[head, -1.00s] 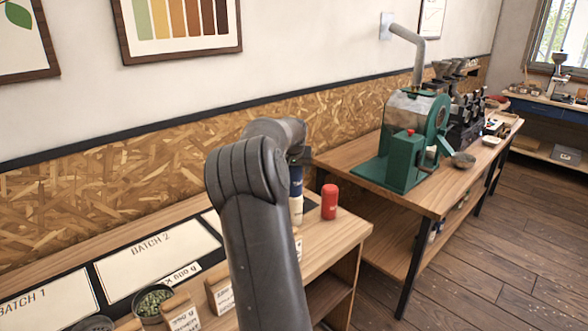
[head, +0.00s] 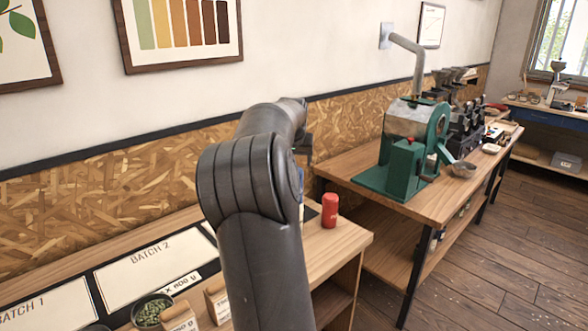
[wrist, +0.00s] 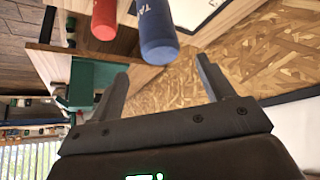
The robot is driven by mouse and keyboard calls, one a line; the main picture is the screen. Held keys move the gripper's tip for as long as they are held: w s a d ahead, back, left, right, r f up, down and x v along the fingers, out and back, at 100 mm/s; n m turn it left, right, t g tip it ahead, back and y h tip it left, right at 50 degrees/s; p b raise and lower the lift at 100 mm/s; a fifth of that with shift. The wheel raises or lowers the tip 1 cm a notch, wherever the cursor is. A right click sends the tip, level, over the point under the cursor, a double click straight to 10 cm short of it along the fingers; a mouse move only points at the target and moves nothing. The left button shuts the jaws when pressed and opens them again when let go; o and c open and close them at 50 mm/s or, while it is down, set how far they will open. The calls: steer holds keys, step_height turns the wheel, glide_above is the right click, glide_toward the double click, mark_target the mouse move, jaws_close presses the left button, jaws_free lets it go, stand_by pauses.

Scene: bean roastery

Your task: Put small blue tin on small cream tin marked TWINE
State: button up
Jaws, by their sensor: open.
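The small blue tin (wrist: 157,32) shows at the top of the wrist view, with part of its lettering in sight. It is beyond my fingertips and apart from them. My gripper (wrist: 163,78) is open and empty; in the head view it (head: 307,146) is partly hidden behind my arm, above the right end of the near bench. The small cream tin marked TWINE cannot be made out in either current view; my arm covers that part of the bench in the head view.
A red tin (head: 330,210) stands near the bench's right end and shows beside the blue tin in the wrist view (wrist: 104,18). A green machine (head: 405,150) stands on the table to the right. A bowl of green beans (head: 152,311) is at the front left.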

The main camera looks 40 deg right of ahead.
steer(key=shift+v, duration=0.9)
steer(key=s+a+r+n+t+y, duration=0.15)
steer(key=s+a, duration=0.45)
steer(key=a, duration=0.9)
steer(key=s+a+n+y, duration=0.3)
steer(key=s+a, duration=0.2)
steer(key=a, duration=1)
steer(key=s+a+f+n, duration=0.2)
steer(key=s+a+f, duration=0.2)
steer(key=s+a, duration=0.3)
steer(key=s+a+f+n, duration=0.2)
steer(key=s+a+f, duration=0.2)
steer(key=s+a, duration=0.4)
steer(key=shift+s+n, duration=0.35)
steer(key=shift+s, duration=0.45)
steer(key=shift+g, duration=0.25)
